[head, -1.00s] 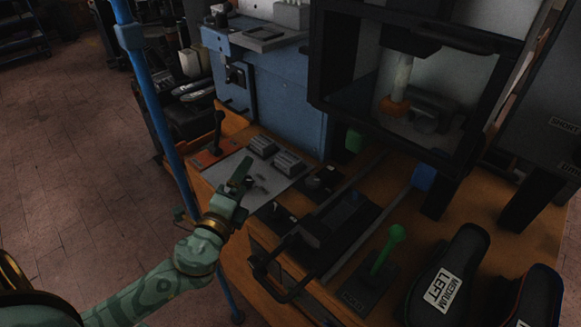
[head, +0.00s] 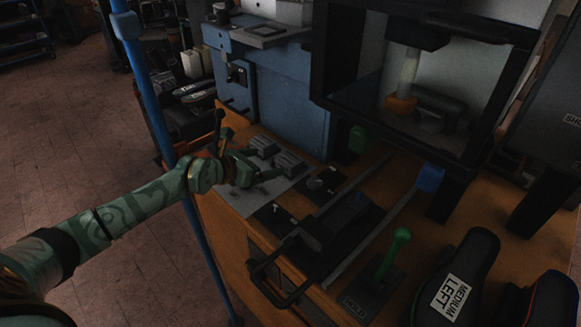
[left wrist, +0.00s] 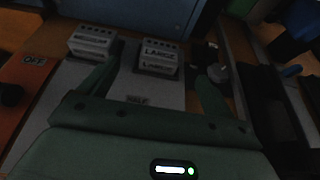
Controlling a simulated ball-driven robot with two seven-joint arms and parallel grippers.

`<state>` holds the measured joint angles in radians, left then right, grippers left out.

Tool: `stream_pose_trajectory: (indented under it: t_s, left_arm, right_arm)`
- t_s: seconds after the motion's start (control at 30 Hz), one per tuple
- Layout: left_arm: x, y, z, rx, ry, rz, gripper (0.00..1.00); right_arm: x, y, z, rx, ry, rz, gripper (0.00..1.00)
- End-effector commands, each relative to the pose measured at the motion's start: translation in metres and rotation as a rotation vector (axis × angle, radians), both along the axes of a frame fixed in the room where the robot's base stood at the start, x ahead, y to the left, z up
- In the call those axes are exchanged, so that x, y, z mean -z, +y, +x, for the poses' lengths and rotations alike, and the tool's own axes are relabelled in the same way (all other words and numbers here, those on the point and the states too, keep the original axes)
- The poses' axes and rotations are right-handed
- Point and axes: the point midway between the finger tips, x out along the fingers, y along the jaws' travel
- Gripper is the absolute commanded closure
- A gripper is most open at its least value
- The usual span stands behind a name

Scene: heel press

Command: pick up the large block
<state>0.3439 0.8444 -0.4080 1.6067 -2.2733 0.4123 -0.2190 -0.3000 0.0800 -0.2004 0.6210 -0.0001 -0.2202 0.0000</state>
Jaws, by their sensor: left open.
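The large block (left wrist: 158,57), a light grey block marked LARGE, sits on a pale plate (left wrist: 140,105) in the left wrist view. In the head view it appears to be the right one of two grey blocks (head: 289,163). My left gripper (left wrist: 154,86) is open and empty, its two fingers pointing toward the block. The block lies beyond the fingertips, between their lines, apart from them. In the head view my left gripper (head: 262,168) is just in front of the blocks and partly covers the plate. My right gripper is not in view.
A second grey block (left wrist: 92,41) stands left of the large one. A lever on an orange base marked OFF (left wrist: 33,62) is farther left. A blue machine (head: 290,95) stands behind. A blue post (head: 150,90) rises near my arm.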

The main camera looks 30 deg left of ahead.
Motion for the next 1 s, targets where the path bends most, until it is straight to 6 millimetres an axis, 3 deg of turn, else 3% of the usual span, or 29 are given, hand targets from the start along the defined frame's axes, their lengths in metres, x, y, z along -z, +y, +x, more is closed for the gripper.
stream_pose_trajectory:
  t_s: [0.1, 0.33, 0.6, 0.9, 1.0]
  left_arm:
    - [0.014, -0.008, 0.022, -0.001, 0.001, -0.002, 0.11]
    - [0.02, -0.015, 0.039, 0.001, 0.0, -0.001, 0.11]
    - [0.04, -0.028, 0.074, 0.001, 0.001, -0.002, 0.11]
    - [0.038, -0.031, 0.08, 0.001, 0.0, -0.002, 0.11]
    - [0.038, -0.031, 0.08, 0.001, 0.0, -0.002, 0.36]
  right_arm:
    - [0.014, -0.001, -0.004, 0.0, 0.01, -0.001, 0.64]
    - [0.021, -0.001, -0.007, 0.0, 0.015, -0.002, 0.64]
    - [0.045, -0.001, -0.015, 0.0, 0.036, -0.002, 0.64]
    - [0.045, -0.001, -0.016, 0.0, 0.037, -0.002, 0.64]
    - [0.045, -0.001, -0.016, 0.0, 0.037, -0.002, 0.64]
